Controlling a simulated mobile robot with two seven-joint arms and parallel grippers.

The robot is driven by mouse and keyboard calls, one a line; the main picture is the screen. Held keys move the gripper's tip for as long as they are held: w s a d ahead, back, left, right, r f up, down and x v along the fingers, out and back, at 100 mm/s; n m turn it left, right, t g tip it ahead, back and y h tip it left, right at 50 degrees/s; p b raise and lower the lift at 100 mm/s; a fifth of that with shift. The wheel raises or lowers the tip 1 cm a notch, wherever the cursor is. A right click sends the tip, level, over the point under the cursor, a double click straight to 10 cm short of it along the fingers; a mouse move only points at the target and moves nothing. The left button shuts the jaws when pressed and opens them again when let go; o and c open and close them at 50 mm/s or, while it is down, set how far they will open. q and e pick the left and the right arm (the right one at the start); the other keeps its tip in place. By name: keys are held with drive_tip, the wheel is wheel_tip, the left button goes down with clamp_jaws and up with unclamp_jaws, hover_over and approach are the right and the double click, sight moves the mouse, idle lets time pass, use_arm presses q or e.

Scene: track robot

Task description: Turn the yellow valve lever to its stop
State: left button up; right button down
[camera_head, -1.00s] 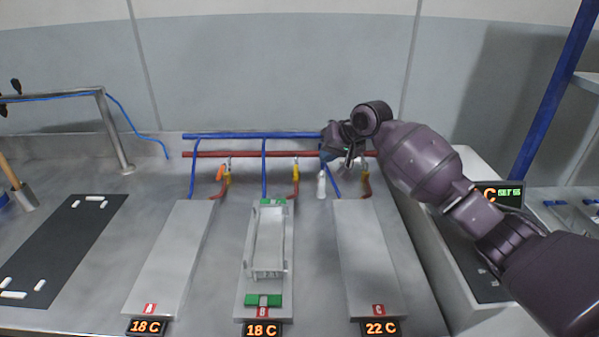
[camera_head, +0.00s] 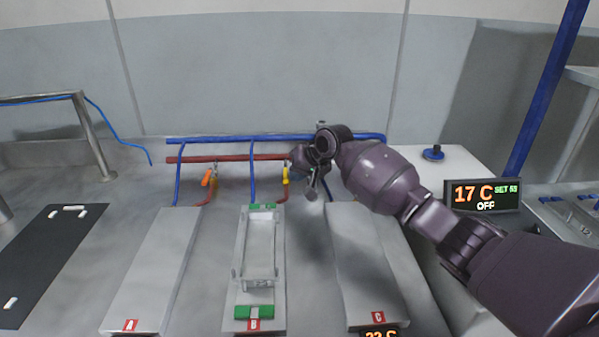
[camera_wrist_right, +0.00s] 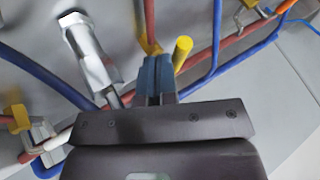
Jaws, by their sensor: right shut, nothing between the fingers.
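The yellow valve lever (camera_head: 286,175) stands on the valve behind plate B, under the red pipe. In the right wrist view the lever (camera_wrist_right: 182,54) shows as a short yellow bar. My right gripper (camera_head: 309,174) is just right of it in the head view. In the wrist view its blue fingers (camera_wrist_right: 157,76) are shut and empty, close beside the lever; I cannot tell whether they touch it. My wrist and gripper hide the valve behind plate C in the head view. My left gripper is not in view.
A metal fitting (camera_wrist_right: 88,48) lies close to the fingers. An orange lever (camera_head: 208,177) is behind plate A. Blue (camera_head: 225,140) and red (camera_head: 205,158) pipes run along the back. A clear tray (camera_head: 258,255) sits on plate B. A display (camera_head: 482,195) reads 17 C, OFF.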

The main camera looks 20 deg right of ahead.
idle(0.3)
drive_tip(key=shift+a+r+m+p, duration=0.2)
drive_tip(key=shift+r+m+p, duration=0.1)
drive_tip(key=shift+p, duration=0.25)
drive_tip(key=shift+a+f+m+t+h+p, duration=0.15)
drive_tip(key=shift+m+t+h+p, duration=0.15)
drive_tip(key=shift+m+h+p, duration=0.25)
